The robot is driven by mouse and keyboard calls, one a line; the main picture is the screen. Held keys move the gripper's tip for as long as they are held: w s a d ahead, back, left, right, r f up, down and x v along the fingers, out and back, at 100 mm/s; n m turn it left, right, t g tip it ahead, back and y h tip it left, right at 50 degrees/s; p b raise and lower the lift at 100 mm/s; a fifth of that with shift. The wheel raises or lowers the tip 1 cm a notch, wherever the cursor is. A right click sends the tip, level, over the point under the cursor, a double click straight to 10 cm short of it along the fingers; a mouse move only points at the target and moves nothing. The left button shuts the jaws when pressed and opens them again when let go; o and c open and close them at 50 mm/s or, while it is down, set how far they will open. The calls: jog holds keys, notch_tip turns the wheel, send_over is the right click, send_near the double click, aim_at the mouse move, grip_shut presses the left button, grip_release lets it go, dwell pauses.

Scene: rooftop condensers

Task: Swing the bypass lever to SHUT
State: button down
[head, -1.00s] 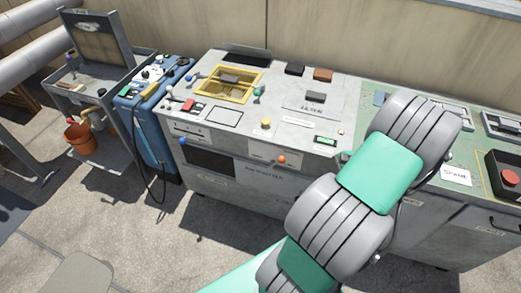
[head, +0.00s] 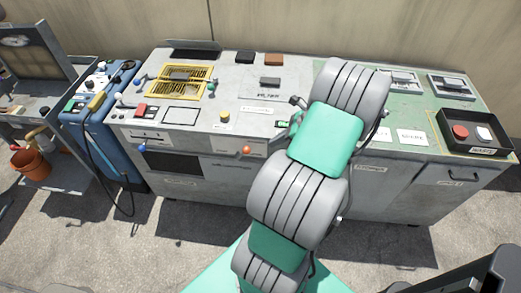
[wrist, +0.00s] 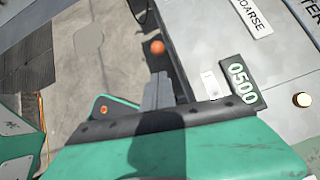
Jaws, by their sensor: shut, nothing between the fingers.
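The lever with an orange ball knob (head: 246,150) sticks out from the front of the grey cabinet. The knob also shows in the wrist view (wrist: 157,47), just beyond the fingertips and apart from them. A lever with a blue ball knob (head: 142,148) is further left on the same front. I cannot read which lever is the bypass lever, nor any SHUT mark. My gripper (wrist: 160,80) is shut and empty, near the cabinet's front edge. In the head view my arm hides most of it.
A yellow-framed grate (head: 178,82), a black tray (head: 472,148) and a blue unit (head: 100,125) are around. Open floor (head: 200,225) lies before the cabinet.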

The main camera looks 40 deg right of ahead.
jog(key=x, duration=0.9)
jog(key=shift+w+a+f+b, duration=0.1)
jog(key=shift+a+f+b, duration=0.05)
jog(key=shift+f+b, duration=0.15)
